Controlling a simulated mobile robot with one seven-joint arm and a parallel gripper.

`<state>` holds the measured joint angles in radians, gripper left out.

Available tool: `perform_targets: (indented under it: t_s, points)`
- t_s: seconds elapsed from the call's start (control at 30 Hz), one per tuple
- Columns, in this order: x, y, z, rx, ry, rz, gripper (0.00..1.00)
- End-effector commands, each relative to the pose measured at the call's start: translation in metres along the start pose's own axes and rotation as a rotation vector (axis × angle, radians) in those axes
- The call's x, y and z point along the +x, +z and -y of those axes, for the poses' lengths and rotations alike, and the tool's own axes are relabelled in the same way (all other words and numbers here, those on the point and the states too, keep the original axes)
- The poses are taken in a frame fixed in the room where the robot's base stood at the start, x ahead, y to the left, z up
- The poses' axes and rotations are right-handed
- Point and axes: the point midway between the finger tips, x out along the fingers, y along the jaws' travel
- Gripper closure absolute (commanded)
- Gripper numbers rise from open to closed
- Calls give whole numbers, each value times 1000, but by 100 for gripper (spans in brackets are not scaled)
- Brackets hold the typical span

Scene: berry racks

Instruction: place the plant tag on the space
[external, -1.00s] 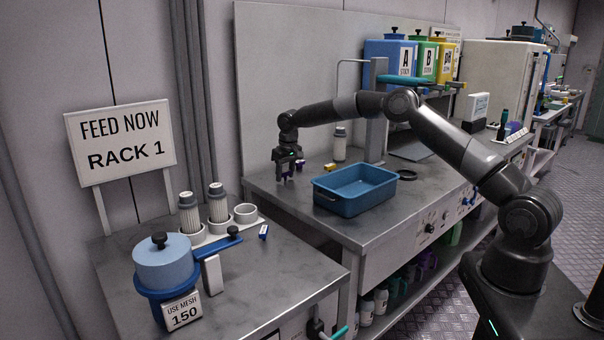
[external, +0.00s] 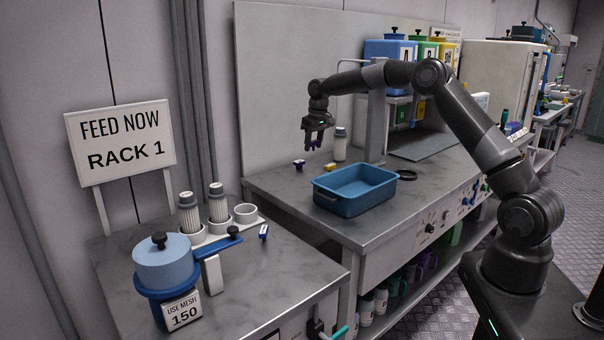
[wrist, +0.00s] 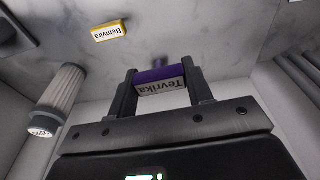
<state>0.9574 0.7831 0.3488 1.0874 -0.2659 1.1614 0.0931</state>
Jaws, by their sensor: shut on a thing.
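My gripper (external: 314,147) is in the air above the back bench, to the left of a white cylinder with a grey cap. It is shut on a purple plant tag with a white face reading "Tevrika" (wrist: 163,86), seen between the fingers in the wrist view. A yellow tag reading "Bemvira" (wrist: 110,31) lies on the bench; it also shows in the external view (external: 329,167). Another small blue-and-white tag (external: 263,232) is on the front bench. I cannot tell which spot is the space.
A blue tray (external: 340,203) and a black ring (external: 408,175) are on the back bench (external: 290,205). The white cylinder (external: 340,147) stands near the gripper. The front bench holds a blue pot (external: 162,265) and a rack of cylinders (external: 205,234). A sign reads "Feed now rack 1" (external: 120,140).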

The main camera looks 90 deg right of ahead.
Motion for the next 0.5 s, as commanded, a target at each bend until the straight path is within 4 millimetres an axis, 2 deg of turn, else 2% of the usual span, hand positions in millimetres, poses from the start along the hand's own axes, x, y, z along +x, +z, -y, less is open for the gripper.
perform_targets:
  t_s: [0.13,0.23,0.37,0.5]
  points:
    - [-2,2,2,-14,-2,0,75]
    - [-1,10,20,-70,-11,2,75]
    - [1,32,67,-222,-38,4,75]
    - [4,73,129,-445,-74,6,75]
